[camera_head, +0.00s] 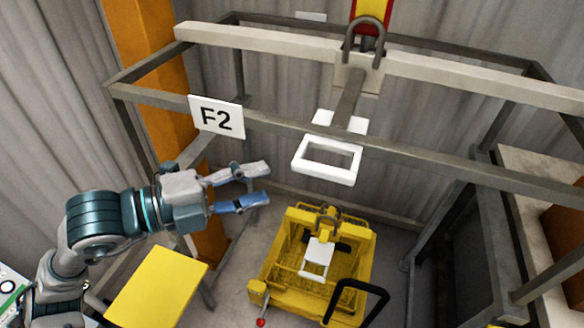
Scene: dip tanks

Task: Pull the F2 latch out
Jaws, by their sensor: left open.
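A white sign reading F2 (216,117) is fixed on the front rail of a grey metal frame, left of centre. To its right, a white rectangular loop handle (326,176) sticks out from the front rail, at the end of a grey bar (349,101) that runs back to the rear beam. I take this to be the F2 latch. My left gripper (266,183) comes in from the left with its two fingers apart and pointing right. It is empty, below the sign and left of the white handle, seemingly not touching it. My right gripper is not in view.
The grey front rail (440,171) crosses the scene. A yellow wheeled unit (354,258) with a black handle (381,302) stands on the floor below. A yellow panel (157,288) is at the lower left, and an orange post (150,50) stands behind my arm.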

